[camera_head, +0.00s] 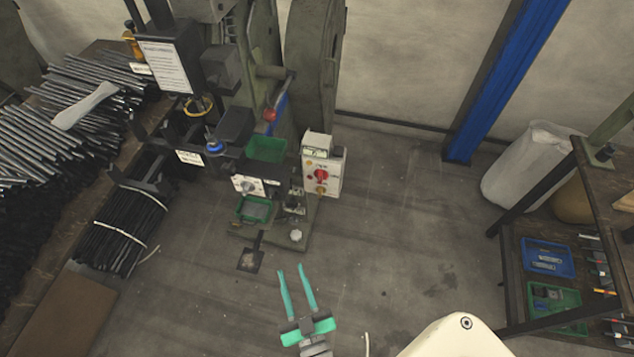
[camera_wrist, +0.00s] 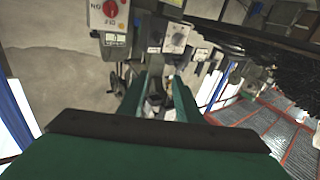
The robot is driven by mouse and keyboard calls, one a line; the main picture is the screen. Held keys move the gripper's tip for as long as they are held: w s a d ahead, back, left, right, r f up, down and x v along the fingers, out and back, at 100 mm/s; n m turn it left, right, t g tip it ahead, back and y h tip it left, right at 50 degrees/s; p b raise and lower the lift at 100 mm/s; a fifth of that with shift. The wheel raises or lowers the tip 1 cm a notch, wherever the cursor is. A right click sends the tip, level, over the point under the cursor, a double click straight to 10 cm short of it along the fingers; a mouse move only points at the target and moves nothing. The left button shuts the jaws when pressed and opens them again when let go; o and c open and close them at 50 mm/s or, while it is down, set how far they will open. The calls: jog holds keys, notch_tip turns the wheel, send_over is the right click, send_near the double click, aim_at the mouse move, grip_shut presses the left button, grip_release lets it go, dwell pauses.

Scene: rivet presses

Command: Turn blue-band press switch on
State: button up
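A green rivet press (camera_head: 262,50) stands at the back, with a blue strip (camera_head: 279,108) beside its red ball knob. A white switch box (camera_head: 334,170) with a red rotary knob (camera_head: 320,174) is at its lower right. In the wrist view the red knob (camera_wrist: 111,9) is at the top left, cut by the edge, with ON and OFF marks by it. A second white panel with a grey knob (camera_head: 248,186) sits left of the box; it also shows in the wrist view (camera_wrist: 178,37). My gripper (camera_head: 290,269) is open and empty, in front of and below the box, apart from it.
Green trays (camera_head: 267,150) are on the press. Bundles of dark rods (camera_head: 85,90) lie on a bench at left. A blue post (camera_head: 505,80) and a shelf (camera_head: 600,180) with bins stand at right. The floor between is clear.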

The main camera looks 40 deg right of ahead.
aim_at(319, 180)
jog(key=w+d+f+m+g+h, duration=0.2)
jog(key=w+d, duration=0.6)
jog(key=w+d+f+m+g+h, duration=0.2)
jog(key=w+d+h, duration=0.1)
jog(key=w+d, duration=0.5)
jog(key=w+d+f+m+g+h, duration=0.2)
jog(key=w+d+f+m+h, duration=0.1)
jog(key=w+d, duration=0.5)
jog(key=shift+d+f, duration=0.1)
jog(key=shift+d, duration=0.8)
jog(key=shift+c, duration=0.7)
grip_shut()
